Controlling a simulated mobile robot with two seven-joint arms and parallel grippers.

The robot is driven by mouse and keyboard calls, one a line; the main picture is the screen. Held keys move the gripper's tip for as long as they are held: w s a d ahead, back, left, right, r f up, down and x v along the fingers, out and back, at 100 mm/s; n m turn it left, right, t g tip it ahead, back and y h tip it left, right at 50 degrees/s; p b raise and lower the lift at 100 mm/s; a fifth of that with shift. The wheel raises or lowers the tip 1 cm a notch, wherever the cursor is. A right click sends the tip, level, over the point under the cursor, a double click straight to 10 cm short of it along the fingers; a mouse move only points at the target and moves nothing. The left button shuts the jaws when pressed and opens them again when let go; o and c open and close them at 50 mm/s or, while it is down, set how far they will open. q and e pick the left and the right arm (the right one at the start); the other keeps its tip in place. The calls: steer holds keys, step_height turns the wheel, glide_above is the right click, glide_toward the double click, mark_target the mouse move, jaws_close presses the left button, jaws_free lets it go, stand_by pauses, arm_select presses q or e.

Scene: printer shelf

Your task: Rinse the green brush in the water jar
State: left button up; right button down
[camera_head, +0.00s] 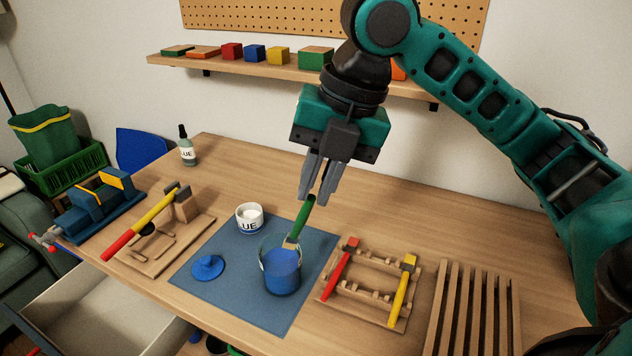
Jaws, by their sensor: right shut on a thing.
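The green brush (302,219) hangs bristles-down and slightly tilted from my right gripper (317,200), which is shut on the top of its handle. The brush's pale bristle end (290,243) is at the rim of the water jar; I cannot tell whether it is just inside or above it. The water jar (281,274) is clear, holds blue liquid and stands on the blue mat (225,272). My left gripper is not in view.
A brush rack (371,288) holds a red brush (337,272) and a yellow brush (402,292). A slatted rack (474,310) stands at right. A glue pot (249,218), a blue lid (207,267) and a wooden stand with a hammer (150,222) are left of the jar.

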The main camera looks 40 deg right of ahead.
steer(key=shift+r, duration=2)
